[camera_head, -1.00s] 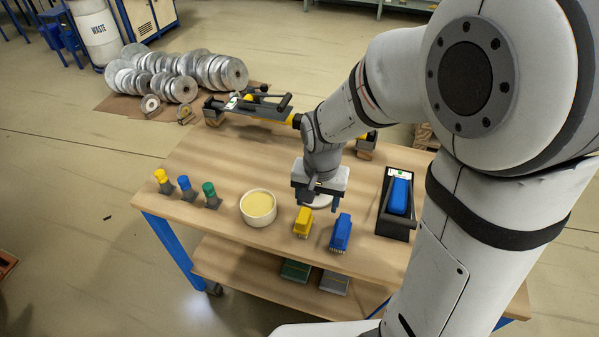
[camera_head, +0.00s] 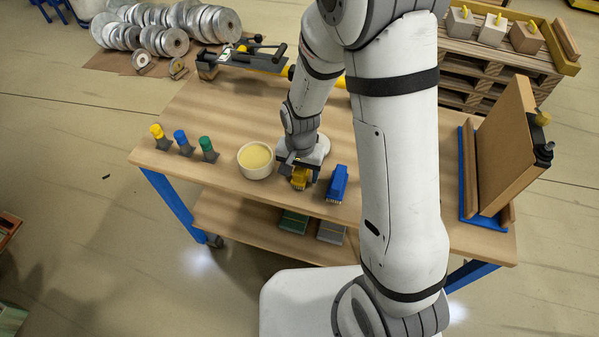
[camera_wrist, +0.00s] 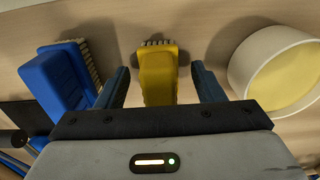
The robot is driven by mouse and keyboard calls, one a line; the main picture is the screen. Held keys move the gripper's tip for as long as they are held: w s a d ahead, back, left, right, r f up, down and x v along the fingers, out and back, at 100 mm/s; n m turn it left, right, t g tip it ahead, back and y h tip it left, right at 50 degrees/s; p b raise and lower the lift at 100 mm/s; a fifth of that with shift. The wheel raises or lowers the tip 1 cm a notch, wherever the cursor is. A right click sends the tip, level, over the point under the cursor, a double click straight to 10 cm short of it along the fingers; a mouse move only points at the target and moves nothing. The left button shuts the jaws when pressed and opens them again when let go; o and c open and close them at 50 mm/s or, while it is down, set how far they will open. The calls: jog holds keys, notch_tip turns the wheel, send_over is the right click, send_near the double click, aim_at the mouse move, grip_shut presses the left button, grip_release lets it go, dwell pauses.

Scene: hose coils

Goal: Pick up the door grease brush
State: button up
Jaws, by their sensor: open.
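A yellow brush (camera_head: 299,182) stands near the front edge of the wooden table, between a bowl of pale yellow grease (camera_head: 248,173) and a blue brush (camera_head: 337,186). No label shows which one is the door grease brush. My gripper (camera_wrist: 161,84) is open, with its blue fingers on either side of the yellow brush (camera_wrist: 158,70) in the wrist view. Gaps show between the brush and both fingers. The blue brush (camera_wrist: 58,80) is left of the fingers there, and the bowl (camera_wrist: 248,62) is right of them.
Three capped bottles, yellow (camera_head: 159,136), blue (camera_head: 183,143) and green (camera_head: 208,150), stand at the table's left. A dark tool (camera_head: 245,62) lies at the back. A brown board (camera_head: 500,145) stands on a blue base at the right. My arm hides part of the table.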

jog(key=shift+f, duration=0.2)
jog(key=shift+c, duration=0.5)
jog(key=c, duration=1)
notch_tip(320, 180, up, 10)
jog(key=shift+r+b, duration=0.1)
jog(key=shift+b, duration=0.2)
jog(key=o, duration=0.4)
jog(key=shift+c, duration=1.3)
